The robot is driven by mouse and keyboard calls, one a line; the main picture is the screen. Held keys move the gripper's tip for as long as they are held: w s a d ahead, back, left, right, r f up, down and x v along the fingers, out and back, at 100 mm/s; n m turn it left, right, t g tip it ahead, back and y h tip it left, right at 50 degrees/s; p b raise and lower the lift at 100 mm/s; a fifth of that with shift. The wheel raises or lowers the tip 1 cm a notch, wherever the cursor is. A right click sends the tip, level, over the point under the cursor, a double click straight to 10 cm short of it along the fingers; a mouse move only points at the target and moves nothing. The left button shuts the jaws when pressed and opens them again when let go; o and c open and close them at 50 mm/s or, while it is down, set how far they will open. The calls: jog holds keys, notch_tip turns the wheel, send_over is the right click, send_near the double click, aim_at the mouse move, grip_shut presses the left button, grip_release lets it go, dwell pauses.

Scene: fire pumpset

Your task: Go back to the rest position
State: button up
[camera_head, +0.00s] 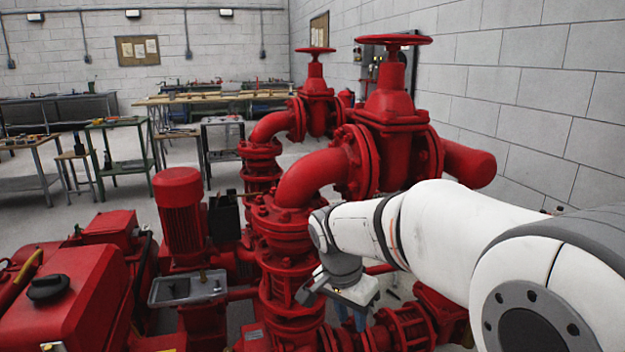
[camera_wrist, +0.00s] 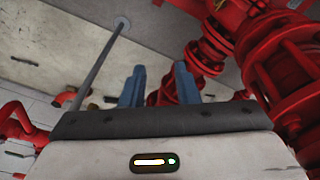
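My gripper (camera_wrist: 159,88) shows two blue fingers standing apart in the wrist view, with nothing held between them. Red pipework shows beyond the gap. In the head view my white arm reaches in from the right, and my gripper (camera_head: 351,318) points down beside the red vertical pipe of the pumpset (camera_head: 290,255). The finger tips are small and partly hidden there. I cannot tell whether the gripper touches the pipework.
Two red handwheel valves (camera_head: 391,100) rise behind my arm, close to the block wall (camera_head: 540,90). A red motor (camera_head: 180,215) and a red engine block (camera_head: 75,295) stand at the left. Workbenches (camera_head: 215,97) line the back. Open floor (camera_head: 95,205) lies at the left. A thin rod (camera_wrist: 98,68) shows in the wrist view.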

jog(key=s+d+r+n+y+p, duration=0.1)
jog(key=s+d+r+n+p, duration=0.3)
jog(key=s+r+p, duration=0.4)
jog(key=s+d+r+n+t+y+p, duration=0.1)
jog(key=s+d+r+n+p, duration=0.2)
jog(key=s+r+p, duration=0.4)
notch_tip(320, 180, up, 4)
jog(key=n+p, duration=0.1)
jog(key=p, duration=0.1)
jog(key=shift+s+d+f+t+p, duration=0.2)
jog(key=shift+s+d+t+p, duration=0.1)
jog(key=shift+s+d+p, duration=0.1)
